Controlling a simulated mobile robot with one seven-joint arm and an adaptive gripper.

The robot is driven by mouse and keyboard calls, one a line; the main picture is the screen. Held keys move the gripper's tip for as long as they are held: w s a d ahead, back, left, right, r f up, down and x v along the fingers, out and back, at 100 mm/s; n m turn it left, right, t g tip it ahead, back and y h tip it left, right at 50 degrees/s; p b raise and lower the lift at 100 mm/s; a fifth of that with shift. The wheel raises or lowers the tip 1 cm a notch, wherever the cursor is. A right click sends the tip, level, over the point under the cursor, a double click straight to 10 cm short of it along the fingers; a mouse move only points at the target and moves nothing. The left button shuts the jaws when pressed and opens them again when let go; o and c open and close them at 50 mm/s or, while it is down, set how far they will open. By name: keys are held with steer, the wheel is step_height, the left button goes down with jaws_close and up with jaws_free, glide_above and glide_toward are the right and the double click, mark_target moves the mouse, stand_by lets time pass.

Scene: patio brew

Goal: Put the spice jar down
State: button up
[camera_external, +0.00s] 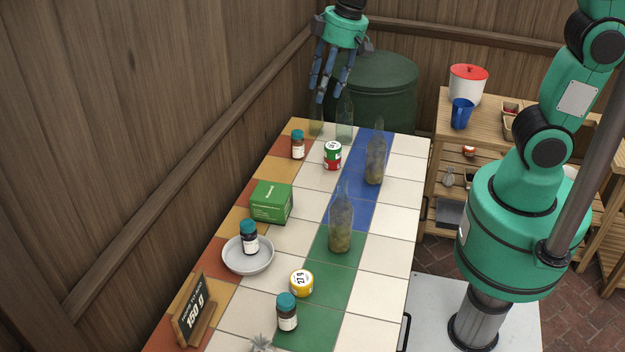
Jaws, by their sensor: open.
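Three small dark jars with teal caps and pale labels are on the tiled table (385,250). One jar (298,145) stands upright at the far left corner. A second jar (250,238) stands in a shallow grey dish (262,266) at the left. A third jar (287,313) stands near the front on green tiles. I cannot tell which one is the spice jar. My gripper (325,88) is open, fingers downward, above the far end of the table. I see nothing held in it. It is apart from all three jars.
Clear bottles (341,220) stand mid-table and at the far end (345,122). The table's right side is clear. A wooden wall borders the left.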

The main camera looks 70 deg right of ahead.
steer(key=s+d+r+t, duration=0.1)
steer(key=s+d+r, duration=0.1)
steer(key=s, duration=0.6)
steer(key=s+d+r, duration=0.1)
steer(key=s+d, duration=0.1)
steer(key=s, duration=0.6)
steer(key=s+d+r+t, duration=0.1)
steer(key=s+d+r, duration=0.1)
steer(key=s, duration=0.6)
steer(key=shift+s+d+r+m+t, duration=0.3)
steer(key=shift+d, duration=0.15)
steer(key=shift+f, duration=0.15)
steer(key=shift+o, duration=0.5)
steer(key=shift+o, duration=1.4)
